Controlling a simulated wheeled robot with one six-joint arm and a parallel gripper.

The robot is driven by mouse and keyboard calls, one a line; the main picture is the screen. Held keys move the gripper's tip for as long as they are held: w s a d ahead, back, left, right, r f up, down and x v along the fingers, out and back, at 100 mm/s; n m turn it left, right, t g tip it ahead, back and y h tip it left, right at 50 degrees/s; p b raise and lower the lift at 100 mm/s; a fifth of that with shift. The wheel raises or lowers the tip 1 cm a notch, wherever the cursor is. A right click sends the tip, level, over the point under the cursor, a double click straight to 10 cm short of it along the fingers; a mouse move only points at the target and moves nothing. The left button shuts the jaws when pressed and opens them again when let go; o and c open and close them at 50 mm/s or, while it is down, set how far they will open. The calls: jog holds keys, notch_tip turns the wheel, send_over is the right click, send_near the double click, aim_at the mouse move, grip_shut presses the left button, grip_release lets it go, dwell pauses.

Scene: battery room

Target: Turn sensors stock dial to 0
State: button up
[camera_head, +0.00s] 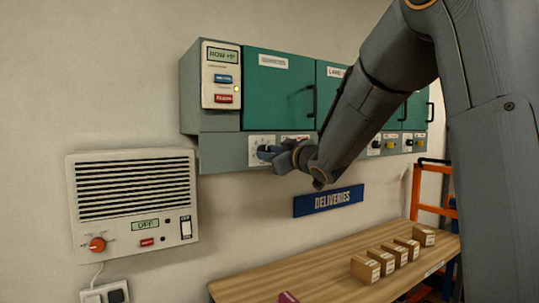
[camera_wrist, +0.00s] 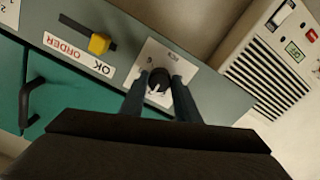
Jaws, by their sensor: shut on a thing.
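The stock dial is a dark round knob (camera_wrist: 159,77) with a white mark, on a white square plate (camera_wrist: 150,56) in the wrist view. The plate also shows in the head view (camera_head: 256,141), on the grey strip under the leftmost green door (camera_head: 278,92), whose label is too blurred to read surely. My gripper (camera_wrist: 161,82) has one finger on each side of the knob and is shut on it. In the head view my gripper (camera_head: 268,153) covers the knob. The plate's figures are too small to read, so I cannot tell the dial's setting.
A yellow knob (camera_wrist: 99,44) and an ORDER/OK label (camera_wrist: 82,46) sit beside the dial. A slatted wall unit (camera_head: 134,196) hangs at lower left. Below are a DELIVERIES sign (camera_head: 328,200) and a wooden bench (camera_head: 300,284) with several small boxes (camera_head: 365,268).

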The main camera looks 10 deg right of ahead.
jog(key=n+b, duration=1.7)
jog(key=n, duration=0.1)
jog(key=shift+w+r, duration=0.1)
jog(key=n+b, duration=0.3)
jog(key=n, duration=0.2)
jog(key=shift+r+b, duration=0.1)
jog(key=shift+b, duration=0.2)
jog(key=shift+n, duration=0.4)
jog(key=o, duration=1)
jog(key=shift+o, duration=0.2)
